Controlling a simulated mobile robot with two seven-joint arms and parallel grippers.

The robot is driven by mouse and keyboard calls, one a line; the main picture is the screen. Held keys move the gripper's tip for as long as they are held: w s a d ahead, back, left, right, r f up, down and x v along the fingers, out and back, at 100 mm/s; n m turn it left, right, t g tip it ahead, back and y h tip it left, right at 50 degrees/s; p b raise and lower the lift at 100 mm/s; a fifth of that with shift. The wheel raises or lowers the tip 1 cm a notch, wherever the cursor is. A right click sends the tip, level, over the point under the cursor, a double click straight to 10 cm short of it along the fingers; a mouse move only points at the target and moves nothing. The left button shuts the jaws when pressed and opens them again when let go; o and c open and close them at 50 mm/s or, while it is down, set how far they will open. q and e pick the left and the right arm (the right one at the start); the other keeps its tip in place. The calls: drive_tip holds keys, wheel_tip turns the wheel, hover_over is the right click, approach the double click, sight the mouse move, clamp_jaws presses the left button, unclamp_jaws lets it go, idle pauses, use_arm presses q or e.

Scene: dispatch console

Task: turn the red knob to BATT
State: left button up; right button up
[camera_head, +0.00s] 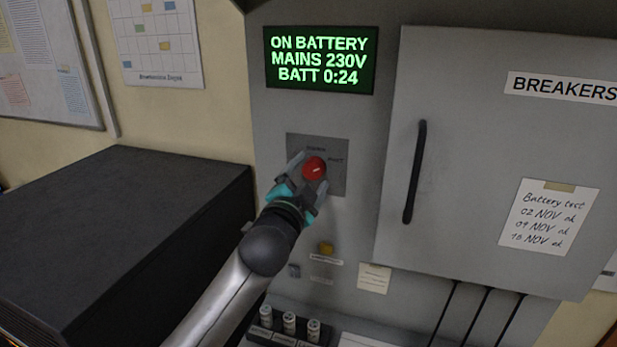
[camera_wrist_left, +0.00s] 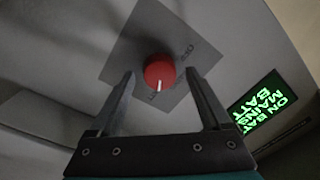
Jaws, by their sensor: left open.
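The red knob (camera_head: 314,168) sits on a grey square plate (camera_head: 337,186) on the console front, with small labels above it and to its right; the right one seems to read BATT. Its white pointer mark points roughly right in the head view. In the left wrist view the knob (camera_wrist_left: 159,71) shows whole, its mark pointing down to a small label. My left gripper (camera_head: 309,172) is open in front of the plate, one finger on each side of the knob. In the wrist view gaps show between the fingers (camera_wrist_left: 161,76) and the knob.
A green-lettered display (camera_head: 320,60) above reads ON BATTERY, MAINS 230V, BATT 0:24. A breaker cabinet door (camera_head: 480,130) with a black handle (camera_head: 414,172) stands to the right. A yellow button (camera_head: 326,248) is below. A dark box (camera_head: 120,215) fills the left.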

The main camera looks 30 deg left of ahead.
use_arm(q)
drive_tip(key=shift+s, duration=0.1)
drive_tip(key=p+v, duration=0.2)
drive_tip(key=v, duration=1.3)
drive_tip(key=shift+f, duration=0.1)
idle(0.4)
